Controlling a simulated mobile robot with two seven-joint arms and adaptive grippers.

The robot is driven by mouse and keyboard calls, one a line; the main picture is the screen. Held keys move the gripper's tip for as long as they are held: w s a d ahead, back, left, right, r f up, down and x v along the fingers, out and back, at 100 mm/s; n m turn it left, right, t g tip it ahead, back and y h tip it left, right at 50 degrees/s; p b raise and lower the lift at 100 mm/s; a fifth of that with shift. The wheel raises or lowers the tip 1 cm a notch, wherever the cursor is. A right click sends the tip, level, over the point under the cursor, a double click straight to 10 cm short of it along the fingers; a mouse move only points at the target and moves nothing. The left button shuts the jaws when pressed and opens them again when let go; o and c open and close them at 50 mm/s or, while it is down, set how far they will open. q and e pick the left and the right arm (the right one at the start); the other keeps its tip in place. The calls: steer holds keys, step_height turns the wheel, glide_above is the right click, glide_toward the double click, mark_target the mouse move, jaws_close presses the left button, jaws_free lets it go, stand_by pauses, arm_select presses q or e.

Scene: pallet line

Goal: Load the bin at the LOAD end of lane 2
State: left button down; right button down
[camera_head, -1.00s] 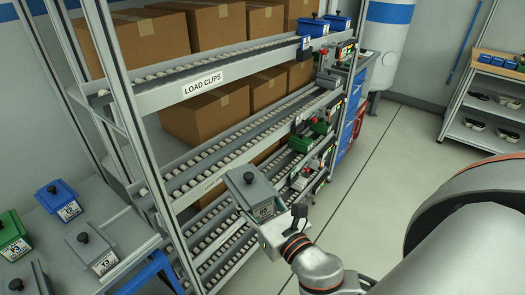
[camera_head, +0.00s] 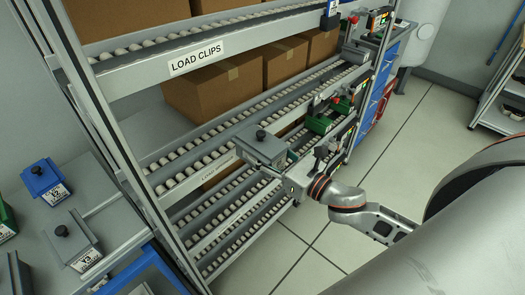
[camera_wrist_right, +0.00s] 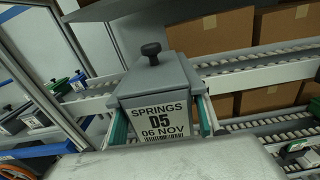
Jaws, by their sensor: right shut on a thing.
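My right gripper (camera_head: 284,166) is shut on a grey lidded bin (camera_head: 262,147) with a black knob. In the right wrist view the bin (camera_wrist_right: 155,82) is upright between the two teal fingers of the gripper (camera_wrist_right: 162,118); its label reads "SPRINGS D5 06 NOV". In the head view the bin overlaps the front edge of the middle roller level of the flow rack (camera_head: 140,70). I cannot tell whether it touches the rollers. A plate above reads "LOAD CLIPS" (camera_head: 196,58); the lower plate (camera_head: 217,168) is partly hidden by the bin. My left gripper is out of view.
A side table at left bears a blue bin (camera_head: 44,181), a grey bin (camera_head: 72,241) and a partly cut-off green bin (camera_head: 5,222). Cardboard boxes (camera_head: 212,88) stand inside the rack. Green bins (camera_head: 320,122) sit farther along it. The floor (camera_head: 400,165) at right is clear.

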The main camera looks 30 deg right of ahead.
steer(key=shift+w+r, duration=0.2)
steer(key=shift+w, duration=0.1)
steer(key=shift+w+a, duration=0.3)
steer(key=shift+w, duration=0.35)
steer(key=x, duration=0.3)
steer(key=shift+w, duration=0.15)
steer(key=x, duration=0.9)
steer(key=shift+w+a+f, duration=0.1)
steer(key=shift+w, duration=0.05)
steer(key=shift+b+x, duration=0.55)
steer(key=shift+x, duration=0.65)
steer(key=shift+w+f, duration=0.1)
steer(key=shift+f, duration=0.25)
steer(key=shift+f+b, duration=0.45)
steer(key=shift+b, duration=0.1)
steer(key=shift+f, duration=0.3)
